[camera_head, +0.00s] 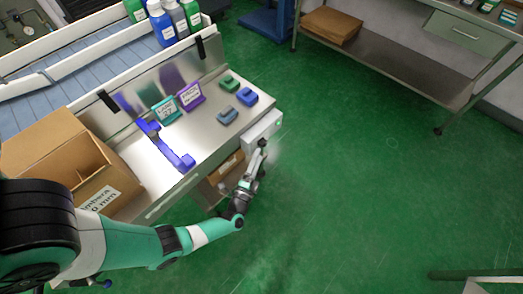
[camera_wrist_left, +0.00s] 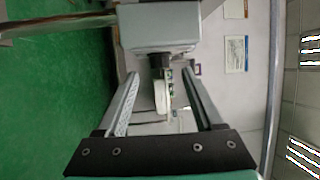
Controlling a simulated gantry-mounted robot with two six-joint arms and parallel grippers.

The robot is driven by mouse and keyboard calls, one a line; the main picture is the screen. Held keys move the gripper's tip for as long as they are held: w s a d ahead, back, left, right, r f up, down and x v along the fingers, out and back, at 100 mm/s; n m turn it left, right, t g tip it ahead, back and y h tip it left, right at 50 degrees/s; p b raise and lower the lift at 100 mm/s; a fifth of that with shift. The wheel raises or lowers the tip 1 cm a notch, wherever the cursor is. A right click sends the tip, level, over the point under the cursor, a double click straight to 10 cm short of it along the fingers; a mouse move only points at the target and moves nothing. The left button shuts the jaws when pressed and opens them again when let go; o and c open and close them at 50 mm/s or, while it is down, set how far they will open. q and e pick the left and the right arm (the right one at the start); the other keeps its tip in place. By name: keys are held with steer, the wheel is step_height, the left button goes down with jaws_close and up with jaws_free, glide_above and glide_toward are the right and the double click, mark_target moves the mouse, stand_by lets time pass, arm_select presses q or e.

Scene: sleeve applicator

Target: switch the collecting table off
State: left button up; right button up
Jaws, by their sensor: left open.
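The collecting table (camera_head: 213,148) is a steel table with a light grey box (camera_head: 262,131) on its right end. My left gripper (camera_head: 264,147) is close to this box, at its front side; the small fingers are hard to make out there. In the left wrist view, my left gripper (camera_wrist_left: 160,77) is open, with its two fingers spread. The grey box (camera_wrist_left: 159,28) appears just beyond the fingertips. A dark knob-like part (camera_wrist_left: 160,60) sticks out from it, between the fingertips in the picture. I cannot tell whether a finger touches it. The knob's setting is not readable.
A cardboard box (camera_head: 60,150) stands at the left, bottles (camera_head: 162,24) at the back. The green floor (camera_head: 350,170) right of the table is free.

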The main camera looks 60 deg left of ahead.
mark_target(263, 143)
arm_select(q)
steer(key=b+x, duration=0.1)
steer(key=x, duration=0.3)
steer(key=shift+w+a, duration=0.25)
steer(key=shift+c, duration=0.3)
